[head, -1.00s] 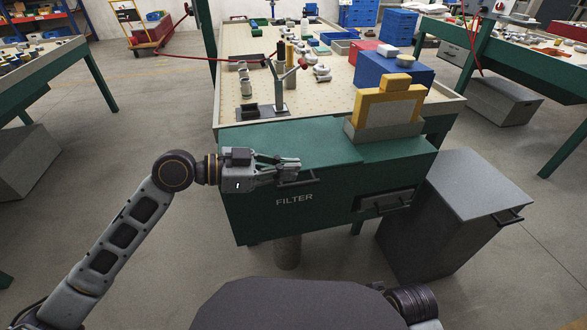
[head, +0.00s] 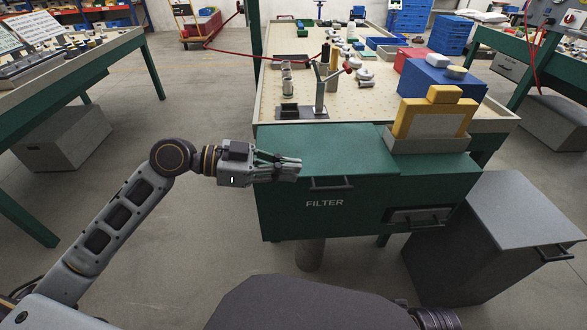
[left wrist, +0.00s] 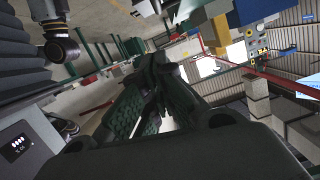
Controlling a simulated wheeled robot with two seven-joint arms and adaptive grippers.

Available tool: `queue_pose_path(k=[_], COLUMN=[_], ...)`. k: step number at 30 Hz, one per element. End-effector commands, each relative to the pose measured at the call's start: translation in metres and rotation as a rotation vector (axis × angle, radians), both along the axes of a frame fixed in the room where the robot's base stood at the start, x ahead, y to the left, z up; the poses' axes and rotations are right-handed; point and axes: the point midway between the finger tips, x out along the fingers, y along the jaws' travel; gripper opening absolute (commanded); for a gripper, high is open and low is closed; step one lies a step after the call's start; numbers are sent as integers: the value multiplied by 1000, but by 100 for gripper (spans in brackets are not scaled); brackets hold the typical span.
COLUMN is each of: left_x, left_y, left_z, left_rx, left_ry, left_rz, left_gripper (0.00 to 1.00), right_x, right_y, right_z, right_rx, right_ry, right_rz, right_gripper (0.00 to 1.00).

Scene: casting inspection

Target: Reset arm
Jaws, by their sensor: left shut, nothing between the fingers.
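My left gripper (head: 291,170) is shut and empty in the head view, pointing right. It appears in front of the left part of the green filter cabinet (head: 280,215), left of its upper handle (head: 332,184). I cannot tell whether it touches the cabinet. In the left wrist view the closed fingers (left wrist: 160,85) fill the middle, with nothing seen between them. My right gripper is out of view; only a part of my right arm shows at the bottom edge of the head view.
A grey cabinet (head: 520,210) stands at the right. Open floor lies left of the filter cabinet.

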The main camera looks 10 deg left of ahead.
Motion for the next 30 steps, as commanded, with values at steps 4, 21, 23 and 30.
queue_pose_path(k=[4,21,23,30], left_x=[0,0,1,0], left_y=[1,0,-1,-3], left_z=[0,-9,-16,-66], left_rx=[0,9,18,78], left_ry=[-1,16,28,120], left_rz=[0,12,21,88], left_gripper=[0,0,0,0], right_x=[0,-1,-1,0], right_y=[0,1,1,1], right_z=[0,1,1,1], right_rx=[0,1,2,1], right_ry=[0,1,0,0], right_rz=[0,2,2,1], right_gripper=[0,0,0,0])
